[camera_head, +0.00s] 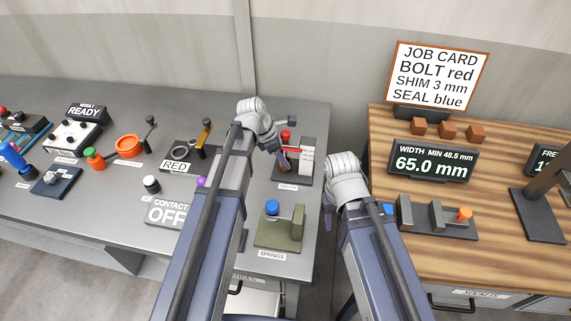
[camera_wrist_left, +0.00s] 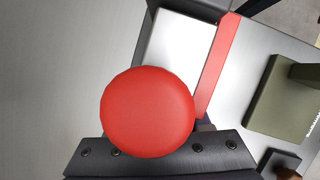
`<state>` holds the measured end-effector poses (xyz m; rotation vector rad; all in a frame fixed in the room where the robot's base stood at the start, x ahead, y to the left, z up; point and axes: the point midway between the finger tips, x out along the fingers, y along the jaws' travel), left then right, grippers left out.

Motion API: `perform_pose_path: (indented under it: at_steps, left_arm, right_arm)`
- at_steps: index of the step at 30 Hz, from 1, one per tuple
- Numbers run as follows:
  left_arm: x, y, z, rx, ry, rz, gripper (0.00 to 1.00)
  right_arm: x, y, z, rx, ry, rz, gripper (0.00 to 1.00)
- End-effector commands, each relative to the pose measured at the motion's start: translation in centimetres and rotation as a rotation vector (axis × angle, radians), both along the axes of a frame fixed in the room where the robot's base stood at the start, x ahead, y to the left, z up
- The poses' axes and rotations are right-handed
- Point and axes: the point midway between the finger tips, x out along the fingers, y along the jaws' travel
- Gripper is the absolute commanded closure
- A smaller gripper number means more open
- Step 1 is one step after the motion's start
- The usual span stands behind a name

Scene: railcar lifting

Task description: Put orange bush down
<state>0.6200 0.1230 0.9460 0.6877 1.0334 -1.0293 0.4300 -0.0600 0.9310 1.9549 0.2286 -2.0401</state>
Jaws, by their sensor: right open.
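None of the orange pieces is labelled as the bush, and I cannot tell which one it is. A small orange piece (camera_head: 465,213) sits at the right end of a dark fixture (camera_head: 437,229) on the wooden bench. An orange ring-shaped piece (camera_head: 128,146) and an orange knob (camera_head: 94,158) are on the grey bench at left. My left gripper (camera_head: 283,161) is beside a red-knobbed device (camera_head: 307,158); a large red disc (camera_wrist_left: 148,112) hides its fingertips in the left wrist view. My right gripper (camera_head: 328,217) hangs open over the gap between benches, partly hidden.
A green fixture with a blue knob (camera_head: 280,232) stands at the grey bench's front right. It also shows in the left wrist view (camera_wrist_left: 275,108). A display (camera_head: 432,162) reads 65.0 mm. Brown blocks (camera_head: 446,132) sit near the job card (camera_head: 442,75). A dark stand (camera_head: 540,205) is at far right.

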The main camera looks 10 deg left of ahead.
Motion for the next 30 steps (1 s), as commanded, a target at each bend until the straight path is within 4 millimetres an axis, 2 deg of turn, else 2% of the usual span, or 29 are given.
perform_pose_path:
  at_steps: [2, 12, 30]
  left_arm:
    - [0.0, 0.01, 0.0, 0.0, 0.0, 0.0, 0.63]
    - [-0.01, 0.02, -0.01, 0.0, 0.0, 0.0, 1.0]
    - [-0.01, 0.01, 0.56, 0.0, 0.0, 0.0, 1.0]
  right_arm:
    - [0.0, 0.0, 0.0, 0.0, 0.0, 0.0, 0.5]
    - [0.0, 0.0, -0.01, 0.0, 0.0, 0.0, 0.5]
    - [0.0, 0.0, 0.55, 0.0, 0.0, 0.0, 0.5]
